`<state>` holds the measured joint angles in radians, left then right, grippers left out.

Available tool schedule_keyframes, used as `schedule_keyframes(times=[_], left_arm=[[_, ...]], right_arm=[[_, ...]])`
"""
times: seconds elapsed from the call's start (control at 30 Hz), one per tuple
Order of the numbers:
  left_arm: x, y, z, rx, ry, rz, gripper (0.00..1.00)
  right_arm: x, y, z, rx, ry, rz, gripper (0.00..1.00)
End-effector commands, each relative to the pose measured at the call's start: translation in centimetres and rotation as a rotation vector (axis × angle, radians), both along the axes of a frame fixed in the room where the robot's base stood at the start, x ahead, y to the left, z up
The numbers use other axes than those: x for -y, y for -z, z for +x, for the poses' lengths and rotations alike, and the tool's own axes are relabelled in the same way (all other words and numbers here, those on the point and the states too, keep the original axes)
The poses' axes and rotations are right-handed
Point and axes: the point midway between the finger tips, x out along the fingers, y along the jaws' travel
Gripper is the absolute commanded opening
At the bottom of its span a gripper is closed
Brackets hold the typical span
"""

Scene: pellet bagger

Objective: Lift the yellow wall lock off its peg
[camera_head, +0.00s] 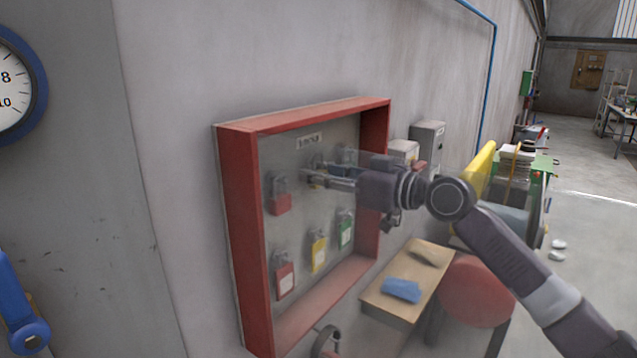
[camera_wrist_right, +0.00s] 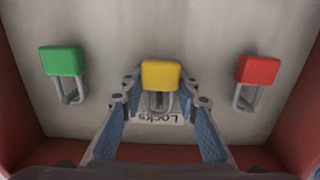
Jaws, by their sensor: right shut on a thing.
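The yellow lock (camera_wrist_right: 160,75) is in the middle of the wrist view, with its grey shackle below it in that picture, over the "Locks" label. My right gripper (camera_wrist_right: 158,88) has a finger on either side of it and is shut on it. In the head view my right gripper (camera_head: 314,175) reaches from the right into the red-framed lock box (camera_head: 240,230), and its fingers mostly hide the held lock. The peg is hidden, so I cannot tell whether the shackle touches it. My left gripper is not in view.
A green lock (camera_wrist_right: 64,62) and a red lock (camera_wrist_right: 258,70) hang on either side. A lower row has red (camera_head: 285,280), yellow (camera_head: 318,254) and green (camera_head: 345,232) locks. The red frame surrounds my gripper. A small table (camera_head: 425,265) with a blue cloth (camera_head: 402,290) stands below right.

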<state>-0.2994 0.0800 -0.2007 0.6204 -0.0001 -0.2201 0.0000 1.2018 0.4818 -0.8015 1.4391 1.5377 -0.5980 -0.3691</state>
Motion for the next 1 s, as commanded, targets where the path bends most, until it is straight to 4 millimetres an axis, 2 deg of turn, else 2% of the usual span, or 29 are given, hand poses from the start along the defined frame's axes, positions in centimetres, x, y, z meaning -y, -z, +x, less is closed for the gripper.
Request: schedule_keyframes(times=[0.03, 0.27, 0.4, 0.6, 0.8, 1.0], left_arm=[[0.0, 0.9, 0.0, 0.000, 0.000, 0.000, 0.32], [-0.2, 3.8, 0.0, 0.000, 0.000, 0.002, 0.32], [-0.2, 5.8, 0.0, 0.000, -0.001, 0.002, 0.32], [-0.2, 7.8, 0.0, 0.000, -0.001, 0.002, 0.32], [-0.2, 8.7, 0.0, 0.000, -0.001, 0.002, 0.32], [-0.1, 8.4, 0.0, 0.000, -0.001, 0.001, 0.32]], right_arm=[[0.4, 0.1, -0.2, 0.003, 0.002, 0.001, 0.04], [4.7, 0.5, -3.3, 0.005, 0.004, -0.001, 0.04], [8.1, 0.5, -5.6, 0.004, 0.005, 0.001, 0.04], [11.9, 0.3, -8.6, 0.002, 0.003, 0.001, 0.04], [14.0, 0.0, -10.1, 0.001, 0.002, 0.001, 0.04], [14.6, -0.7, -10.6, 0.001, 0.000, 0.002, 0.04]])
